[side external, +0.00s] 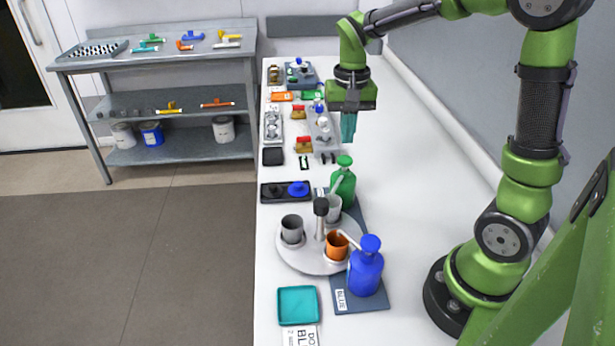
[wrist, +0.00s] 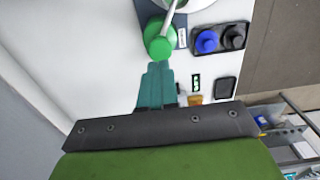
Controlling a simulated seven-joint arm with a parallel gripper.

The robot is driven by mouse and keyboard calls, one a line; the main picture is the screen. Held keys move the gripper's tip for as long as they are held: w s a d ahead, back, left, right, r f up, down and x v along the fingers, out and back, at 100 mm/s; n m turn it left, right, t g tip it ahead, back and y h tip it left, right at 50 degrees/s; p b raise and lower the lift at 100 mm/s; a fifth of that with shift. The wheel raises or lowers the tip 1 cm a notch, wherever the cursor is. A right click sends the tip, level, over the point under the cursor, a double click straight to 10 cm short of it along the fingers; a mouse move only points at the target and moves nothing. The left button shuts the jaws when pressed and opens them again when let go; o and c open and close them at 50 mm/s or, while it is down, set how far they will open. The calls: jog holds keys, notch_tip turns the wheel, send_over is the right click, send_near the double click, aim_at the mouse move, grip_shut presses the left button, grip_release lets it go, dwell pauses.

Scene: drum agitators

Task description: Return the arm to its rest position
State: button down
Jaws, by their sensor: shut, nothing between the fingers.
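My gripper (side external: 348,138) hangs over the white bench beside a grey tray of small parts, its teal fingers pointing down and shut with nothing between them. In the wrist view the teal fingers (wrist: 158,70) are together, and a green bottle top (wrist: 158,38) shows just beyond their tips. In the side view the green bottle (side external: 343,188) stands nearer the camera than my gripper, apart from it. My green arm reaches in from the right.
A round carousel (side external: 290,254) holds grey, orange and pale cups. A blue bottle (side external: 367,272) stands on a dark mat beside it. A teal tray (side external: 298,306) lies in front. A black holder (side external: 272,194) has blue and black knobs. The bench's right side is clear.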

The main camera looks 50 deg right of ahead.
jog(key=shift+r, duration=0.95)
jog(key=shift+w, duration=0.1)
jog(key=s+a+r+n+t+y, duration=0.1)
jog(key=s+a+r+n+t, duration=0.1)
jog(key=s+a, duration=0.3)
jog(key=s+a+r+n+t+y, duration=0.1)
jog(key=s+a+r+n+t, duration=0.1)
jog(key=s+a+t, duration=0.3)
jog(key=shift+s+a+r+n, duration=0.4)
jog(key=shift+s+n, duration=0.1)
jog(key=shift+s, duration=0.15)
